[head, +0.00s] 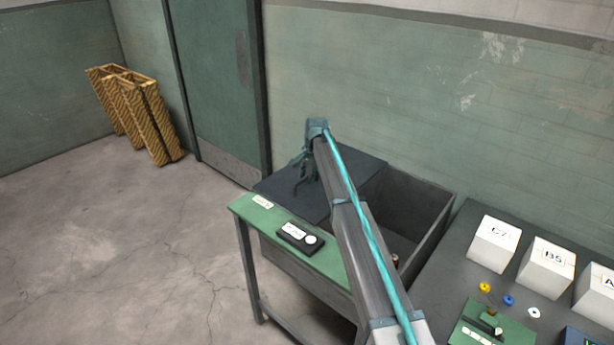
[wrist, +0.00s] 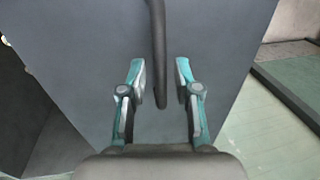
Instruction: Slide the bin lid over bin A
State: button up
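The bin lid (head: 345,170) is a flat dark panel over the left part of a grey bin (head: 432,222). The bin's right part is uncovered. I cannot read which bin is bin A. In the wrist view the lid (wrist: 85,45) fills most of the picture, with a dark bar-like handle (wrist: 158,45) rising from it. My gripper (wrist: 161,82) is open, one finger on each side of the handle's end, with gaps on both sides. In the head view my gripper (head: 301,178) is over the lid; my arm hides part of the lid and bin.
A dark bench at right holds white labelled blocks (head: 494,243) and small coloured rings. A small brown object (head: 395,261) shows inside the bin. Pallets (head: 135,112) lean far left.

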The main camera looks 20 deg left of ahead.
grip_shut()
jog(key=shift+d, duration=0.1)
